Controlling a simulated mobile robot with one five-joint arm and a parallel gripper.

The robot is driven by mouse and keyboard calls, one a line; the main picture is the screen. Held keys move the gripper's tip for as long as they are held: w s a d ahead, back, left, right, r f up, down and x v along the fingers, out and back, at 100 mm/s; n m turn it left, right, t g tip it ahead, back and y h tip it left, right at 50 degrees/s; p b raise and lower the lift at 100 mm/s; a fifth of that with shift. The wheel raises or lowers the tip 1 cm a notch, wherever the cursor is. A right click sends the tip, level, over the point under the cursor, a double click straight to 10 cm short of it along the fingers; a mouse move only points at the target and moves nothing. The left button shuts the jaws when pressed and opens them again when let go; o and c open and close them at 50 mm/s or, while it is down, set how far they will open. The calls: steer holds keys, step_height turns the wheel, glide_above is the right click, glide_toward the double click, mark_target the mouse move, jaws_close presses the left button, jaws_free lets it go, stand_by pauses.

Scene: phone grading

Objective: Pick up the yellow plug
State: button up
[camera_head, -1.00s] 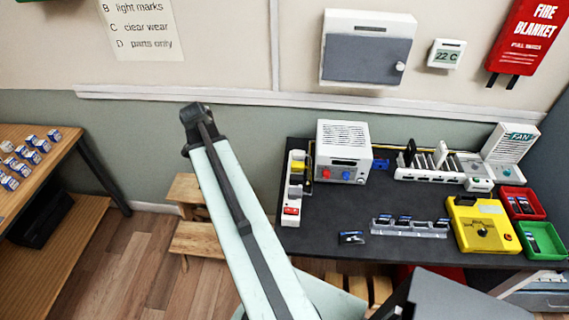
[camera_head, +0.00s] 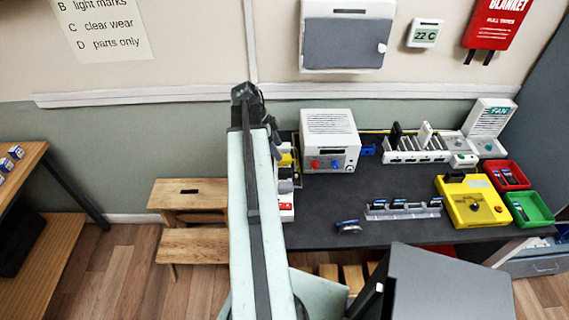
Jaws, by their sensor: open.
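The yellow plug (camera_head: 286,160) stands in a white power strip (camera_head: 286,208) at the left end of the dark bench. My arm partly covers both the plug and the strip. My arm rises through the middle of the view, and a dark part of my gripper (camera_head: 276,143) shows at the right of its far end, close to the plug in the picture. It is open; most of it is hidden, and I cannot tell its true distance from the plug.
A white power supply (camera_head: 329,140) stands just right of the plug. A blue connector (camera_head: 367,150), a slotted rack (camera_head: 415,155), a yellow box (camera_head: 472,201) and red (camera_head: 509,168) and green (camera_head: 540,203) bins are farther right. The middle of the bench (camera_head: 390,182) is clear.

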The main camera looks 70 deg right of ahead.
mark_target(284, 157)
steer(key=b+x, duration=0.4)
steer(key=x, duration=0.1)
steer(key=shift+f, duration=0.15)
steer(key=shift+r, duration=0.2)
jaws_close()
steer(key=shift+r, duration=0.15)
step_height(284, 157, up, 10)
steer(key=p, duration=1)
